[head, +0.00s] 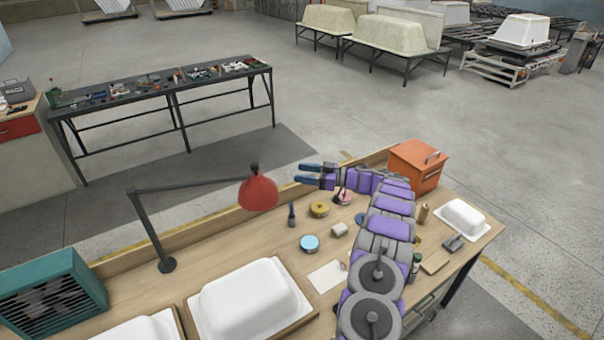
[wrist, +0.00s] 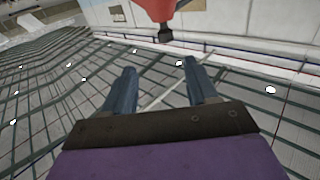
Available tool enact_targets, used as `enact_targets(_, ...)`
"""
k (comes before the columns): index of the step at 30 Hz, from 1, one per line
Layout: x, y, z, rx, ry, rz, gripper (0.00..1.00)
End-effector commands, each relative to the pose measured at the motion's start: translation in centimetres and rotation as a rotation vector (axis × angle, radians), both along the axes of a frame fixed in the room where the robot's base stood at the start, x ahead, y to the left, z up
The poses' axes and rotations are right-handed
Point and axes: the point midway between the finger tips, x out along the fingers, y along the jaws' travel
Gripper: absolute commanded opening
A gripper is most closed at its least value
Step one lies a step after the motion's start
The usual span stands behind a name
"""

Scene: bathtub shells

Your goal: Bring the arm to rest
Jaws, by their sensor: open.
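My purple and grey arm reaches out over the wooden workbench (head: 222,262) in the head view. My gripper (head: 303,173) is at the bench's far edge, pointing left, with its two blue fingers apart and nothing between them. In the wrist view my gripper (wrist: 160,85) also shows open and empty. The red lamp head (head: 259,194) is to the left of and below the fingertips in the head view, apart from them. The red lamp also shows at the top of the wrist view (wrist: 157,10).
White tub shells (head: 250,300) lie on the bench's near side. An orange box (head: 417,165) stands right of my arm. A teal heater (head: 52,295) stands at the left. Small tins and tools (head: 310,243) lie between lamp and arm. Beyond is a tool table (head: 160,88) and open floor.

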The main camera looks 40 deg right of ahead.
Motion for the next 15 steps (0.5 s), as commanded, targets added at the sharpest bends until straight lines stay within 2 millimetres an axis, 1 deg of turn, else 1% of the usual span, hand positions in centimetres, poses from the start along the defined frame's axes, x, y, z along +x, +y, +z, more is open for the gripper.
enact_targets(11,0.0,0.0,0.0,-0.001,-0.001,-0.001,0.58)
enact_targets(13,0.3,0.0,0.3,-0.003,-0.005,-0.007,0.58)
enact_targets(15,1.2,0.1,1.1,-0.012,-0.019,-0.031,0.58)
